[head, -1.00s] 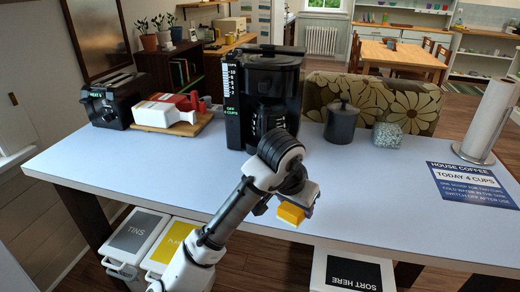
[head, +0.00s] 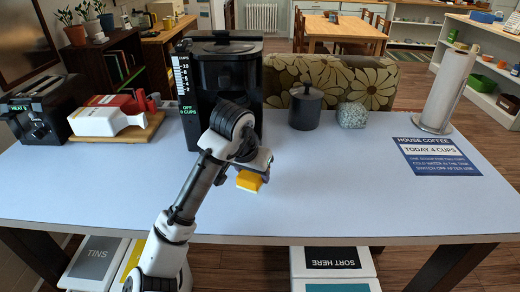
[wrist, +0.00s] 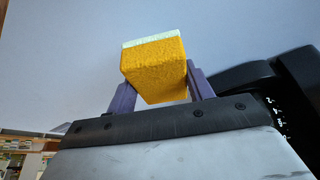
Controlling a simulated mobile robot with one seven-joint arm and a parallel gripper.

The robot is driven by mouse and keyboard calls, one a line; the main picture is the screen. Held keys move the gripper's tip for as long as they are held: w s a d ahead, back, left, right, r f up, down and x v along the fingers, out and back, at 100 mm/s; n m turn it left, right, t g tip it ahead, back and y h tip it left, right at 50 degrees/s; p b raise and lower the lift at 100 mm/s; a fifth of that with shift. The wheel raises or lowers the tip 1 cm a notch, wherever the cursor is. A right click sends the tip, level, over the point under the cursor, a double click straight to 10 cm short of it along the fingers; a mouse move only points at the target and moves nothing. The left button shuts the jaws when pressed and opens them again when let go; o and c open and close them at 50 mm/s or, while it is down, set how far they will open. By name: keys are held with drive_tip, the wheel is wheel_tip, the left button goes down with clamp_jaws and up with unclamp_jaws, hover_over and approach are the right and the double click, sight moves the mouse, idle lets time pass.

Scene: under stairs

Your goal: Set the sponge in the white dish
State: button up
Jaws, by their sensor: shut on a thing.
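The sponge (head: 249,181) is a yellow block. In the wrist view the sponge (wrist: 155,70) shows a pale layer along its top edge. My gripper (wrist: 160,78) is shut on it, with a purple finger on either side. In the head view my gripper (head: 254,172) holds the sponge over the front middle of the pale blue table (head: 340,190), in front of the coffee maker. I cannot make out a white dish in either view.
The black coffee maker (head: 222,85) stands behind my arm. A black canister (head: 305,107), a speckled block (head: 352,115), a paper towel roll (head: 447,85) and a coffee sign (head: 437,157) are to the right. A toaster (head: 40,112) and wooden board (head: 120,132) are left. The front right tabletop is clear.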

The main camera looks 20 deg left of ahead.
drive_tip(key=w, duration=0.4)
drive_tip(key=w+d+p, duration=0.1)
drive_tip(key=w, duration=0.4)
drive_tip(key=w+p, duration=0.1)
drive_tip(key=w, duration=0.3)
drive_tip(key=shift+w+d+r, duration=0.1)
drive_tip(key=shift+w+d, duration=0.15)
drive_tip(key=shift+w+f+p, duration=0.2)
drive_tip(key=shift+f+p, duration=0.55)
drive_tip(key=shift+f, duration=1.15)
drive_tip(key=shift+f, duration=0.15)
drive_tip(key=o, duration=0.6)
